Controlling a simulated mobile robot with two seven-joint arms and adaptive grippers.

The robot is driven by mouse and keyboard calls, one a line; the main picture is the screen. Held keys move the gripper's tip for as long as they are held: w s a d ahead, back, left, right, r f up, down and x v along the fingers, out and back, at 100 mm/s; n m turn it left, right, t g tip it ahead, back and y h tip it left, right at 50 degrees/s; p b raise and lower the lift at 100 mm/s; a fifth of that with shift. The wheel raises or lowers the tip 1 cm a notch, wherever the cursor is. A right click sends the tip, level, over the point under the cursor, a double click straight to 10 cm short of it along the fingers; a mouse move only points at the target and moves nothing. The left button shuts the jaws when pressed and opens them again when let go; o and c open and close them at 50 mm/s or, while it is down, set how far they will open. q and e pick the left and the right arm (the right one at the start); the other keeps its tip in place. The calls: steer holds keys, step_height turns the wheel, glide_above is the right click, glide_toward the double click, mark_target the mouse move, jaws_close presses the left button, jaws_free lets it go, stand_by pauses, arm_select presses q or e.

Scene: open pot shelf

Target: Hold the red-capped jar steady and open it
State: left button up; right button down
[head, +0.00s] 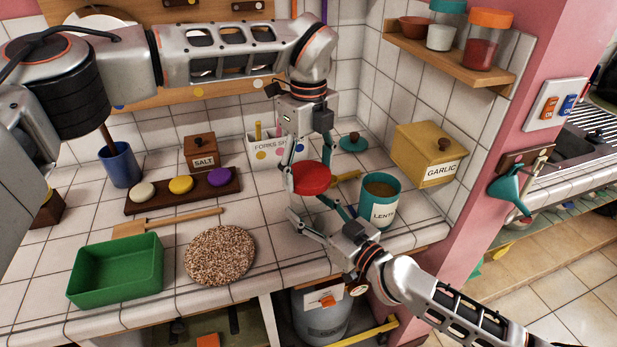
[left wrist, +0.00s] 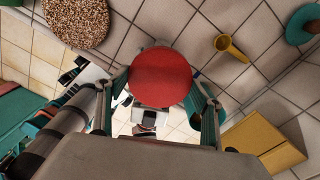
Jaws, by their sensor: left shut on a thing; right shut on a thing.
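The red cap (head: 311,179) is a round disc near the front of the tiled counter, between the cork mat and the lentils jar. It also fills the middle of the left wrist view (left wrist: 161,77). My left gripper (head: 309,177) comes down from above, shut on the red cap, a finger on each side of it. My right gripper (head: 311,208) reaches in from the lower right, just below the cap, shut on the jar. The jar's body is hidden under the cap and behind the fingers, so I cannot tell whether cap and jar are apart.
An open teal lentils jar (head: 382,211) stands close on the right. A yellow scoop (left wrist: 230,47) lies behind, with a teal lid (head: 353,144) and garlic box (head: 428,155) beyond. A cork mat (head: 220,254) and green bin (head: 116,270) are at left. The counter's front edge is near.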

steer(key=c, duration=0.7)
jaws_free()
steer(key=shift+o, duration=0.2)
